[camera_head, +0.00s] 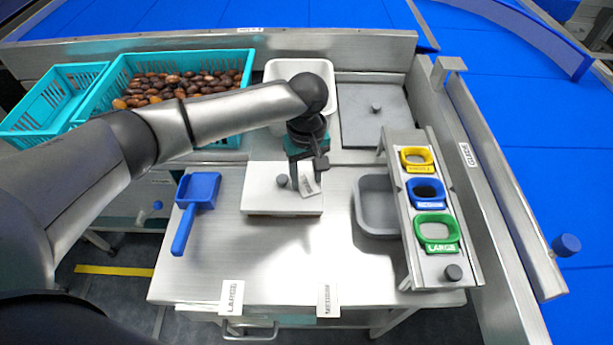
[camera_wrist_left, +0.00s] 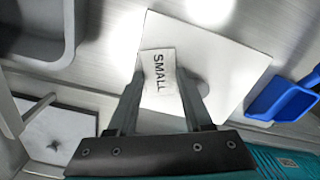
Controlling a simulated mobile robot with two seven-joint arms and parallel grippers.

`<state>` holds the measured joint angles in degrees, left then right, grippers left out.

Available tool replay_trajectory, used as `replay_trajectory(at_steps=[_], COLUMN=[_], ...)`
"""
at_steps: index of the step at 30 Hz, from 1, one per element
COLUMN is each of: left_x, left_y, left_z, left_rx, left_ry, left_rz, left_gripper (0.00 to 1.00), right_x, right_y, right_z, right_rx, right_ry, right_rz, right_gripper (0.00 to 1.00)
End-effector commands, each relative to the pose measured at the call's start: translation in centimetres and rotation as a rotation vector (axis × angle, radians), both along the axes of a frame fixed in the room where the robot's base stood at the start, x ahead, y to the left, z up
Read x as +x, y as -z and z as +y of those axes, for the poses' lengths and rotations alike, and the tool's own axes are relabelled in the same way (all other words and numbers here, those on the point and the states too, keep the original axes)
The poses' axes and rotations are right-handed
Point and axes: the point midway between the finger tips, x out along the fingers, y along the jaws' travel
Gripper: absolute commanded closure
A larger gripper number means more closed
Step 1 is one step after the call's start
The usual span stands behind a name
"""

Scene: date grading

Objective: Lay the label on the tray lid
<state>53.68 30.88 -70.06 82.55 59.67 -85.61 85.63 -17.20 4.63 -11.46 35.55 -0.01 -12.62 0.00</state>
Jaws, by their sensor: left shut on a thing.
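The white tray lid (camera_head: 262,206), a square with a dark round knob, lies on the steel table; it also shows in the left wrist view (camera_wrist_left: 225,55). My left gripper (camera_head: 307,172) is over the lid's right half, pointing down. It is shut on a small white label (camera_head: 309,184), which reads SMALL in the left wrist view (camera_wrist_left: 160,78). The label hangs tilted between the fingertips, right of the knob. I cannot tell whether it touches the lid. My right gripper is out of view.
A blue scoop (camera_head: 197,195) lies left of the lid. A grey bin (camera_head: 374,212) and a rack with yellow, blue and green rings (camera_head: 436,232) stand to the right. LARGE (camera_head: 231,296) and MEDIUM (camera_head: 328,300) labels are at the front edge. A teal crate (camera_head: 200,58) of dates stands behind.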

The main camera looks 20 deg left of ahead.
Motion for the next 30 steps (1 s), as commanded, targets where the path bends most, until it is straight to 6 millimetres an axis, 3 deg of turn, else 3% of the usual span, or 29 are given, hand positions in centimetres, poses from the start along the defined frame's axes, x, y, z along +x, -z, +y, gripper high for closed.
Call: replay_trajectory(at_steps=[9,10,13,23,30], left_x=[0.0,0.0,0.0,0.1,0.1], left_y=[0.2,0.2,0.2,-0.2,-4.8], left_z=[0.0,0.0,0.0,0.0,-0.1], left_rx=[0.000,-0.001,0.000,0.000,-0.002], left_ry=[0.000,0.000,0.000,0.001,0.001], left_rz=[0.001,0.001,0.000,-0.001,-0.003], left_gripper=[1.00,0.48,0.37,0.37,0.37], right_x=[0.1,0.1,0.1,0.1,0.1], right_y=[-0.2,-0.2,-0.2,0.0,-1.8], right_z=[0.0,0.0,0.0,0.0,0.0], right_rx=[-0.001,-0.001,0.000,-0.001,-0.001], right_ry=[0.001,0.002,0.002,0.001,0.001], right_rz=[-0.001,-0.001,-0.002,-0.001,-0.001], right_gripper=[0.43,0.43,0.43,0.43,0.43])
